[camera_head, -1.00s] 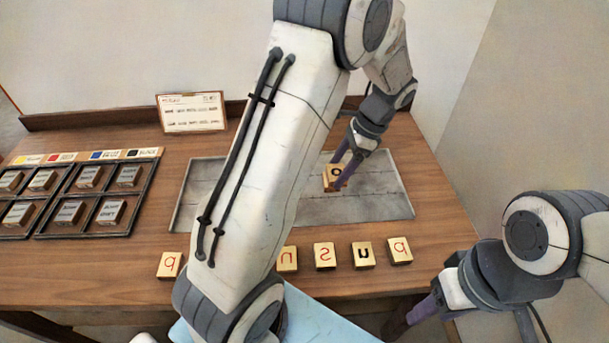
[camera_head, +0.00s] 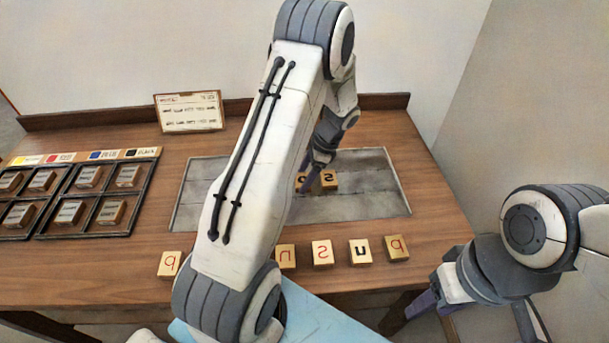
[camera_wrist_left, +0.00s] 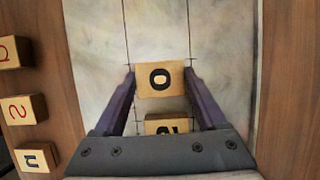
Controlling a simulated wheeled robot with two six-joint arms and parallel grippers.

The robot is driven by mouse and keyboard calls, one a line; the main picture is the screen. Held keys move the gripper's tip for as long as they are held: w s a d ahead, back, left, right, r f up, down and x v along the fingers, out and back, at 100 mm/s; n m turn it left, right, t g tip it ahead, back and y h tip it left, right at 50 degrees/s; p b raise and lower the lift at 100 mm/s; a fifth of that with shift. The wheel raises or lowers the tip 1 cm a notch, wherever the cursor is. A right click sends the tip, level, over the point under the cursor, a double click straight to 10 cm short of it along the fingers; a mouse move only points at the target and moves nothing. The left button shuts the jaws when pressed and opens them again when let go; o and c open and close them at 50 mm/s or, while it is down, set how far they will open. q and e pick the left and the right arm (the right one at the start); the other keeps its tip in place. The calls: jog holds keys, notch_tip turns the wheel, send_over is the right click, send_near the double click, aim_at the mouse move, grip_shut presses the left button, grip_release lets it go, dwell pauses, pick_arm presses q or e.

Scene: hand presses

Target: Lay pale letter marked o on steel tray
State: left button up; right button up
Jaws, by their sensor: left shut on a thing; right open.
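The pale block marked o (camera_wrist_left: 160,79) is between the fingers of my left gripper (camera_wrist_left: 159,84), which is shut on it. In the head view that block (camera_head: 300,181) is partly hidden by my left gripper (camera_head: 310,178). It is over the steel tray (camera_head: 375,190), low down; I cannot tell if it touches. A block marked s (camera_head: 328,179) sits on the tray just to its right; in the left wrist view this block (camera_wrist_left: 165,125) is partly cut off by the gripper body. My right gripper (camera_head: 408,312) is open and empty off the table's front right.
Pale letter blocks stand along the front edge: a red one (camera_head: 170,265), a red s (camera_head: 322,253), a black u (camera_head: 360,252) and others. Dark cases of type (camera_head: 97,210) lie at left. A framed card (camera_head: 190,111) stands behind. The tray's right side is clear.

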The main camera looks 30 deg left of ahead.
pick_arm(q)
jog(key=shift+f, duration=0.15)
jog(key=o, duration=1.3)
